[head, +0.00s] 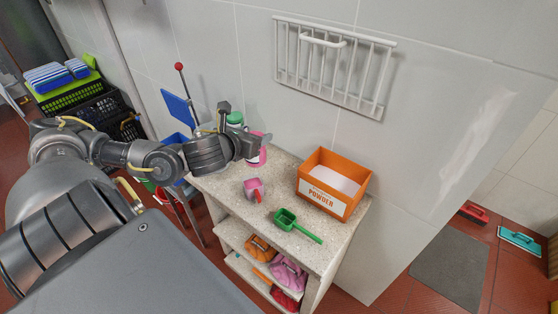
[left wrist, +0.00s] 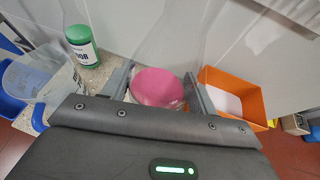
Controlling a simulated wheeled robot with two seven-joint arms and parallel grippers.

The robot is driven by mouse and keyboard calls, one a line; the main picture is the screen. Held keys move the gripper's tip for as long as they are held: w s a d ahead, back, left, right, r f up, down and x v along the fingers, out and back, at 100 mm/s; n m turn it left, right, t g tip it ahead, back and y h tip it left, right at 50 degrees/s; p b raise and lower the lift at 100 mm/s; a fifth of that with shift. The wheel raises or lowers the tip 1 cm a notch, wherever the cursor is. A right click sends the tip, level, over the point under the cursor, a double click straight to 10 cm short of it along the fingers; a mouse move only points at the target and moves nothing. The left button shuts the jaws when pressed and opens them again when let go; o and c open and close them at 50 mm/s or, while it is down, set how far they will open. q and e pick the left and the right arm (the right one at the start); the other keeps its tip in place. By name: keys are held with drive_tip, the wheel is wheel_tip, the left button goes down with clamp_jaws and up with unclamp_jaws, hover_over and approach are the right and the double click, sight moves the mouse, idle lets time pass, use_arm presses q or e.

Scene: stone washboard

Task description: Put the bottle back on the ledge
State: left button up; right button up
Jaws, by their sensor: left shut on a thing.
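My left gripper (head: 258,146) is shut on a pink and white bottle (head: 258,158) over the back left part of the speckled stone ledge (head: 235,178). In the left wrist view the bottle shows as a round pink top (left wrist: 158,88) between the two fingers (left wrist: 158,92). Its lower part is mostly hidden, so I cannot tell whether it touches the stone. My right gripper is not in view.
A white rack (head: 333,65) hangs on the wall above. Bare stone lies between the cup and the box.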

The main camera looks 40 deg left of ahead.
use_arm(q)
drive_tip(key=shift+w, duration=0.1)
drive_tip(key=s+f+p+x, duration=0.1)
drive_tip(key=f+p+x, duration=0.2)
drive_tip(key=p+x, duration=0.4)
drive_tip(key=x, duration=0.9)
drive_tip(key=shift+f, duration=0.3)
wheel_tip(320, 180, down, 3)
drive_tip(key=shift+d+f, duration=0.1)
drive_tip(key=shift+d, duration=0.05)
